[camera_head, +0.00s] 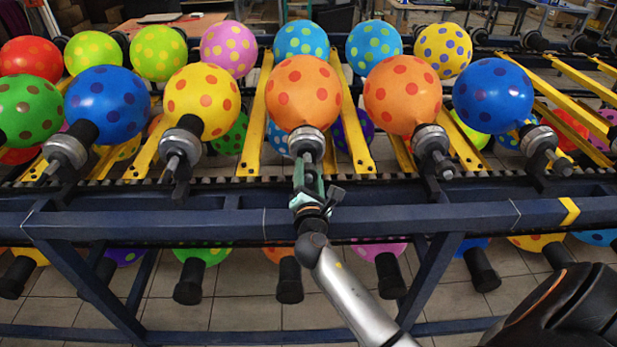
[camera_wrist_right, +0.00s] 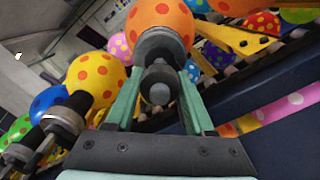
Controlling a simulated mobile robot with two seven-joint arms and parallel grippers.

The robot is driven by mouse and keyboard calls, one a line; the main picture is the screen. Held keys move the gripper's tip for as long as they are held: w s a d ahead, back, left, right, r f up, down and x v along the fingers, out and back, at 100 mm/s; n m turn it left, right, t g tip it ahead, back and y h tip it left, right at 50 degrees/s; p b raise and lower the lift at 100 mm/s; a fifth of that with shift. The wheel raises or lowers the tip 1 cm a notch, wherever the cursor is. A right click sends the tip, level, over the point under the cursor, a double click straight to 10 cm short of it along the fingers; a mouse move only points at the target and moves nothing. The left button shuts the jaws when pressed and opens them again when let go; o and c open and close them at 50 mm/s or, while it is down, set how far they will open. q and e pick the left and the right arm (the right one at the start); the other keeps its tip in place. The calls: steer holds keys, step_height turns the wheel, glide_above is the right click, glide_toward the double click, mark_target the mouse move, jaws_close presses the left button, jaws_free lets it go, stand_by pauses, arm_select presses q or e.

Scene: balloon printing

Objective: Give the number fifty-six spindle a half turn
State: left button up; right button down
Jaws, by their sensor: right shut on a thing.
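My right gripper (camera_head: 309,172) reaches up to the middle spindle (camera_head: 306,141) of the front row, which carries an orange balloon with red dots (camera_head: 303,92). In the right wrist view, its two green fingers are on either side of the metal spindle end (camera_wrist_right: 158,87), with the grey collar (camera_wrist_right: 161,44) and the orange balloon (camera_wrist_right: 161,16) beyond. The gripper is shut on the spindle end. No number is readable on any spindle, so I cannot confirm this is number fifty-six. My left gripper is not in view.
Neighbouring spindles stand close by, left (camera_head: 182,147) and right (camera_head: 432,145), with yellow and orange balloons. A dark blue frame rail (camera_head: 420,219) runs across just below the gripper. More balloons hang on a lower row. Tiled floor (camera_head: 245,305) shows below.

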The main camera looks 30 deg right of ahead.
steer(key=m+b, duration=0.1)
steer(key=m, duration=0.1)
steer(key=shift+f+m, duration=0.2)
steer(key=shift+m, duration=0.2)
steer(key=shift+m+b, duration=0.7)
steer(key=shift+m, duration=0.5)
steer(key=shift+m+b, duration=0.4)
steer(key=shift+m, duration=0.5)
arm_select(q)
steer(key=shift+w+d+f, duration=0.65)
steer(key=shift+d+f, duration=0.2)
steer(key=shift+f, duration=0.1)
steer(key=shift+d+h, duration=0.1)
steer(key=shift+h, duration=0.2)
arm_select(e)
steer(key=shift+r+m, duration=0.1)
steer(key=shift+m, duration=0.2)
steer(key=c, duration=0.6)
jaws_free()
steer(key=o, duration=0.3)
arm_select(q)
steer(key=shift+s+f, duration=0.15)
arm_select(e)
steer(key=shift+o, duration=0.2)
